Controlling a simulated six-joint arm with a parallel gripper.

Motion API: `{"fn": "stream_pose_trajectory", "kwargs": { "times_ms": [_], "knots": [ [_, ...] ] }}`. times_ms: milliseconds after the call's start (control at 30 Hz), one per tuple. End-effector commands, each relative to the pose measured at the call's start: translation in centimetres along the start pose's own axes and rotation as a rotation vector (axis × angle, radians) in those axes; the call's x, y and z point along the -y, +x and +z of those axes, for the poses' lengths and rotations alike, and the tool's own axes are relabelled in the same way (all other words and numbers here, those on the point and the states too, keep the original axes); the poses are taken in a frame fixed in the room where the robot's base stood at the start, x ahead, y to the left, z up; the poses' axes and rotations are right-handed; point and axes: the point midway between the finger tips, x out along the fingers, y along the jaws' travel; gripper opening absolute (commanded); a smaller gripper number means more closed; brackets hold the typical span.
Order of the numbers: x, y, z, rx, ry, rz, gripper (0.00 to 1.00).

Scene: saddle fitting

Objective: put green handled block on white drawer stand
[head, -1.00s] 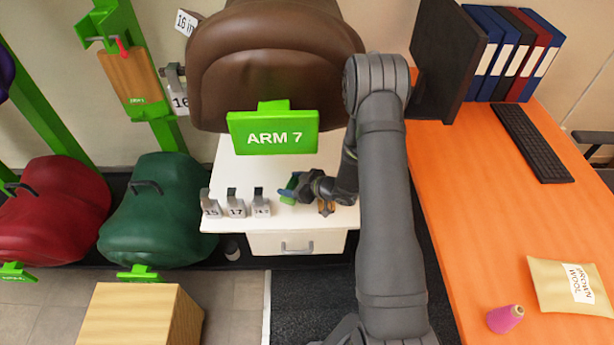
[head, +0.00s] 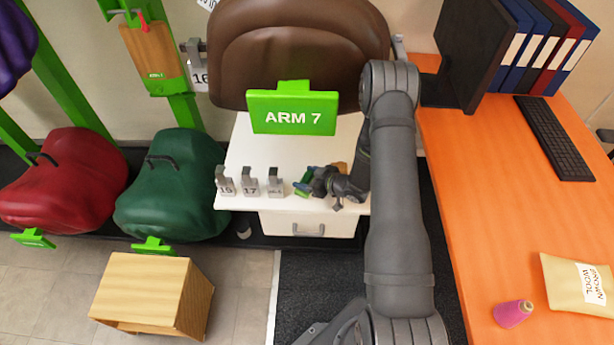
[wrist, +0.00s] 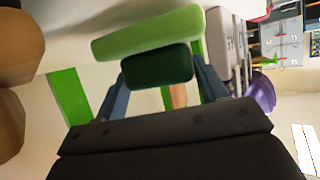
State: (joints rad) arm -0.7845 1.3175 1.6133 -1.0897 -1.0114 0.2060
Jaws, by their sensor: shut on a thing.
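The green handled block (head: 302,186) is small and partly hidden by my gripper in the head view. In the wrist view the green block (wrist: 148,33) lies across the fingertips, with a dark green part between the blue-grey fingers. My gripper (head: 311,180) is shut on it. The white drawer stand (head: 246,150) has a flat white top and a front drawer with a grey handle. My gripper and the block are at the front right part of this top; I cannot tell whether the block touches it.
Several grey numbered pieces (head: 250,184) stand along the stand's front edge, left of the block. A green ARM 7 sign (head: 292,112) and a brown saddle (head: 300,50) are above and behind. An orange desk (head: 490,220) is at right. The top's back left is clear.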

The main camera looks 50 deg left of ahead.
Motion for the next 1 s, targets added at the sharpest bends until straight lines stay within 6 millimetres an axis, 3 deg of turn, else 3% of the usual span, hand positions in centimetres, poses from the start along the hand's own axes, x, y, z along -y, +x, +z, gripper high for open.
{"fn": "stream_pose_trajectory", "kwargs": {
  "times_ms": [867, 900, 1000],
  "knots": [
    [0.0, 0.5, 1.1, 0.000, 0.001, 0.000, 0.38],
    [0.0, 0.5, 1.1, 0.000, 0.001, 0.000, 0.72],
    [0.0, 0.5, 1.1, 0.000, 0.000, 0.000, 0.91]
  ]
}}
